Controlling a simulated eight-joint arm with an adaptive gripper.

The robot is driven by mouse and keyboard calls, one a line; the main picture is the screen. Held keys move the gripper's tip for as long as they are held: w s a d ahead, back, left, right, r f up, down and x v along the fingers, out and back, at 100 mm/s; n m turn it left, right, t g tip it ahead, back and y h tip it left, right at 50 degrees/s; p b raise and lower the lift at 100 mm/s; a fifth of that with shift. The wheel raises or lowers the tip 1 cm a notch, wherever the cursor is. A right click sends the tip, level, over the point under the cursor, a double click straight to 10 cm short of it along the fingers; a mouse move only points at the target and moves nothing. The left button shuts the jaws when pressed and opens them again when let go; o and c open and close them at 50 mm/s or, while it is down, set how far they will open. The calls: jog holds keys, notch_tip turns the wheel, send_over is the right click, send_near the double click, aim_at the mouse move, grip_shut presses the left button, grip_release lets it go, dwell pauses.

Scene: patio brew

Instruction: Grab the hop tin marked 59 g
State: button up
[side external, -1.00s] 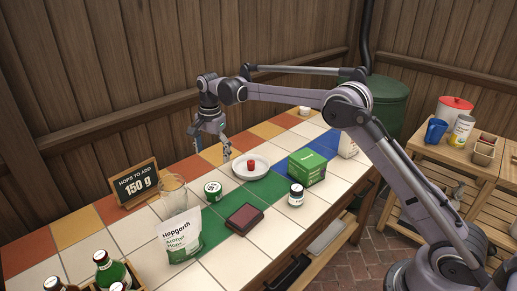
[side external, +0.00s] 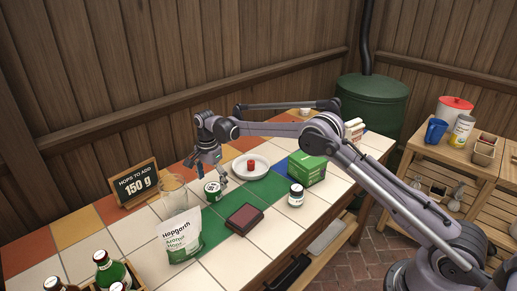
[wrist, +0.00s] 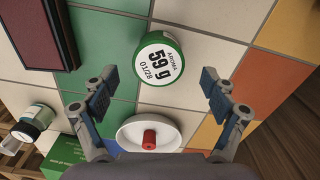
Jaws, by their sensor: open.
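The hop tin (wrist: 158,59) is a short round tin with a green rim and a white lid marked 59 g in the wrist view. In the side external view the hop tin (side external: 213,190) stands on the tiled table. My gripper (wrist: 154,85) is open and empty, with its two fingers to either side of and below the tin in the wrist view. In the side external view my gripper (side external: 206,171) hangs just above and behind the tin. I see no contact with it.
A white dish (side external: 262,165) with a red piece stands close behind the tin. A dark red box (side external: 244,219), a small jar (side external: 296,195), a green box (side external: 306,168), a glass (side external: 173,190) and a hops bag (side external: 181,237) stand around.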

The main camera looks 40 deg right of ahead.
aim_at(213, 187)
jog(key=shift+s+f, duration=0.1)
jog(key=shift+f, duration=1.85)
jog(key=c, duration=1.2)
jog(key=shift+c, duration=0.2)
jog(key=shift+r, duration=0.15)
